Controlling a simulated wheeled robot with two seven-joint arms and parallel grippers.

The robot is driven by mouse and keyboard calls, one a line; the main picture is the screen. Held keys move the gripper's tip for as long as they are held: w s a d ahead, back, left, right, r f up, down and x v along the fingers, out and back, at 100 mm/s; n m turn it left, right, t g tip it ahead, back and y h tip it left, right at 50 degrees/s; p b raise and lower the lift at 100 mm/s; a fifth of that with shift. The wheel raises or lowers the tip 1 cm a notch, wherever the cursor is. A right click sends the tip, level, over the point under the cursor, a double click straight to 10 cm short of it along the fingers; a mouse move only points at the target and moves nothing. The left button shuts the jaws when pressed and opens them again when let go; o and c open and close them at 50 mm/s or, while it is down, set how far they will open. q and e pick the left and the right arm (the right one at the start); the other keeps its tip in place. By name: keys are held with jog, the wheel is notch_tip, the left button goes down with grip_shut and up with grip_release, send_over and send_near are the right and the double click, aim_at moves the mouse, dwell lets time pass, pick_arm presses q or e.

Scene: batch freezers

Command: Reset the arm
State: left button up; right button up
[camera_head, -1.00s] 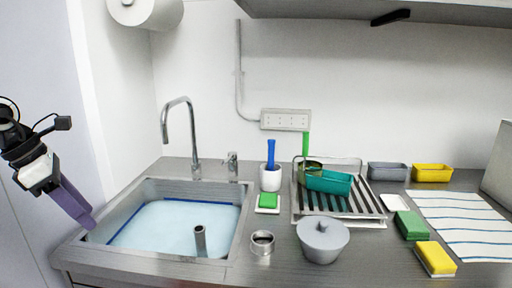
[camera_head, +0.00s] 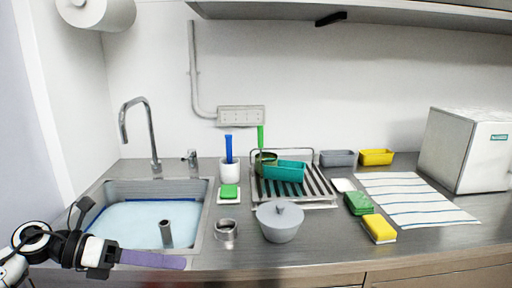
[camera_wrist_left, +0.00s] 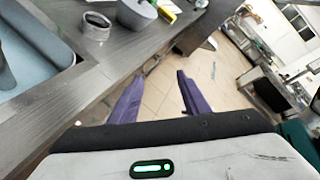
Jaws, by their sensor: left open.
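My left arm comes in at the lower left of the head view. Its gripper (camera_head: 180,262) has purple fingers and points right, in front of the sink's near edge. In the left wrist view the two purple fingers (camera_wrist_left: 155,98) stand apart with nothing between them, past the counter edge with tiled floor beyond. The gripper is open and empty. My right arm and gripper are not in view.
The sink (camera_head: 208,215) holds bluish water. A dish rack (camera_head: 325,190) with a teal container (camera_head: 284,171) stands behind.

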pick_arm(q)
jog(key=d+f+n+t+h, duration=0.25)
jog(key=d+n+t, duration=0.25)
jog(key=d+n, duration=0.25)
jog(key=s+a+f+n+t+y, duration=0.25)
jog(key=s+f+n+y, duration=0.3)
jog(key=f+n, duration=0.65)
jog(key=s+a+f+n+t+y, duration=0.25)
jog(key=s+f+n+y, duration=0.3)
jog(key=f+n, duration=0.7)
jog(key=s+f+n+g+y, duration=0.1)
jog(key=s+f+n+g, duration=0.2)
jog(key=s, duration=0.3)
jog(key=s+d+f+n+g+y, duration=0.1)
jog(key=s+f+n+g, duration=0.2)
jog(key=s, duration=0.3)
jog(key=shift+s+f+n, duration=0.15)
jog(key=shift+f+n, duration=0.45)
jog(key=shift+n, duration=0.2)
